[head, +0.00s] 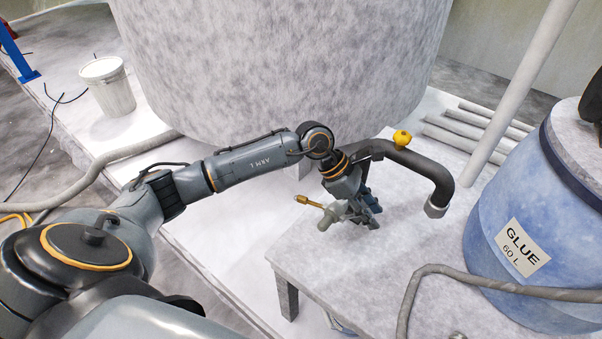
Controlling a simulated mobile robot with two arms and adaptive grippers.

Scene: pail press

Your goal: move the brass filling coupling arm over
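A small brass lever arm (308,201) sticks out to the left from a grey coupling (326,219) above the grey bench. My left gripper (366,213) points down just to the right of the coupling, close to the bench top. Its fingers are small and partly overlapped by its own body, so whether they are open or touch the coupling is unclear. A dark curved pipe (430,166) with a yellow knob (402,138) passes behind my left wrist. My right gripper is not in view.
The bench (430,240) has free room right of the gripper. A blue glue drum (505,215) stands at right, with a hose (450,270) in front. A large grey tank (270,60) stands behind. A white pail (108,86) is at upper left.

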